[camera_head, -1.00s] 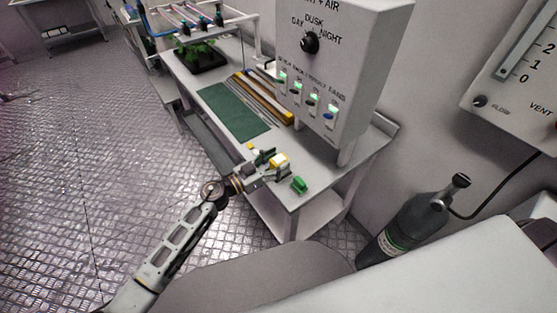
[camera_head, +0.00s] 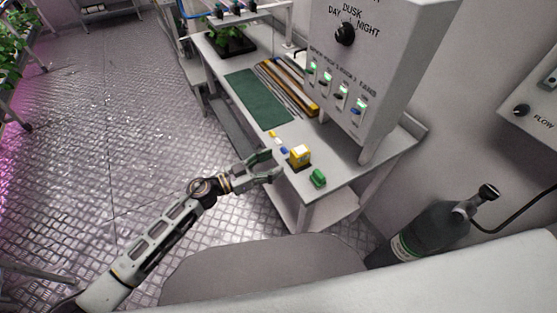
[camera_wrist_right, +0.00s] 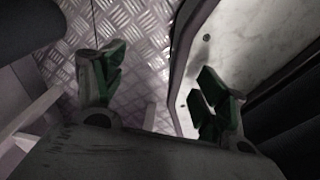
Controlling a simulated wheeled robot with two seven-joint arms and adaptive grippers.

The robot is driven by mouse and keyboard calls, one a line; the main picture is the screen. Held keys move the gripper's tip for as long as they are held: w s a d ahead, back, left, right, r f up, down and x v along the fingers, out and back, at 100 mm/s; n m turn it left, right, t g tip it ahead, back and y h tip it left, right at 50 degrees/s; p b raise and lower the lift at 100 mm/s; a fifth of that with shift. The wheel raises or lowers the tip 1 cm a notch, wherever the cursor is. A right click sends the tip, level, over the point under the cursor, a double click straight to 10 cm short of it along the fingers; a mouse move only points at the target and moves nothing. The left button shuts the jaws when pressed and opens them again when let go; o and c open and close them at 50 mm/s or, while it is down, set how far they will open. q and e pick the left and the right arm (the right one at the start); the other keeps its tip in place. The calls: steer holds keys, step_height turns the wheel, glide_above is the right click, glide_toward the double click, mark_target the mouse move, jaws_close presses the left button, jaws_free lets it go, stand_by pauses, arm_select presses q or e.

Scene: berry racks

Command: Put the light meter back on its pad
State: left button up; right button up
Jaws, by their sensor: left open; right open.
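The light meter appears to be the yellow block with a pale top (camera_head: 300,154), upright near the front end of the white bench. A dark patch, perhaps its pad (camera_head: 295,168), shows at its base; I cannot tell how exactly it sits on it. My left gripper (camera_head: 272,165) is open and empty, just left of the yellow block and apart from it, at the bench's edge. My right gripper (camera_wrist_right: 162,82) is open, with nothing between its green-padded fingers in the right wrist view.
A green block (camera_head: 318,178) stands at the bench's front corner. Small blue and yellow pieces (camera_head: 279,143) lie behind the left gripper. A green mat (camera_head: 257,97) and long bars (camera_head: 288,88) lie farther back. A gas cylinder (camera_head: 432,232) stands right.

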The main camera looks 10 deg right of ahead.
arm_select(q)
steer(key=w+a+f+n+t+y, duration=0.3)
steer(key=a+f, duration=0.4)
steer(key=f, duration=0.2)
steer(key=w+a+f+n+t+y, duration=0.35)
steer(key=a+f, duration=0.25)
steer(key=f, duration=0.3)
steer(key=s+a+f+n+g+y, duration=0.1)
steer(key=s+a+f+y, duration=0.2)
steer(key=a+f, duration=0.4)
steer(key=s+a+f+n+g+y, duration=0.1)
steer(key=s+a+f+n+y, duration=0.2)
steer(key=f, duration=0.7)
steer(key=s+a+f+g+y, duration=0.2)
steer(key=s+a+f, duration=0.3)
steer(key=s+f, duration=0.3)
steer(key=s+a+f+g+y, duration=0.2)
steer(key=s+a+f, duration=0.3)
steer(key=s+f, duration=0.3)
steer(key=s+a+f+g, duration=0.1)
steer(key=s+f, duration=0.3)
steer(key=s, duration=0.8)
steer(key=s+a+f+g, duration=0.1)
steer(key=s+f+g, duration=0.3)
steer(key=s, duration=0.9)
steer(key=shift+s+f+n+y, duration=0.3)
steer(key=shift+f+n+y, duration=0.05)
steer(key=shift+n+y, duration=0.1)
arm_select(e)
steer(key=shift+s, duration=0.15)
